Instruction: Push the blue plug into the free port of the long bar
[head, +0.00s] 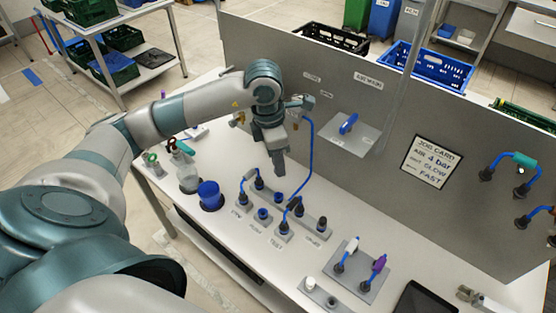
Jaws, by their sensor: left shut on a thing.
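My left gripper (279,171) points down above the long grey bar (310,217). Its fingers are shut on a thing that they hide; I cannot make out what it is. The bar has dark plugs with blue leads near its left end and toward its right. Between them a blue round piece (278,196) sits on the bar, just below the gripper; whether it is a plug or a port is too small to tell. A blue cable (309,150) comes down from the panel to the bar, to the right of the gripper. My right gripper is not in view.
Labelled small blocks (262,216) stand in front of the bar. A blue cup (209,194) and a clear bottle (186,170) stand left. A plate with white and purple plugs (362,277) lies right. The grey panel (300,55) bounds the table (225,235) behind.

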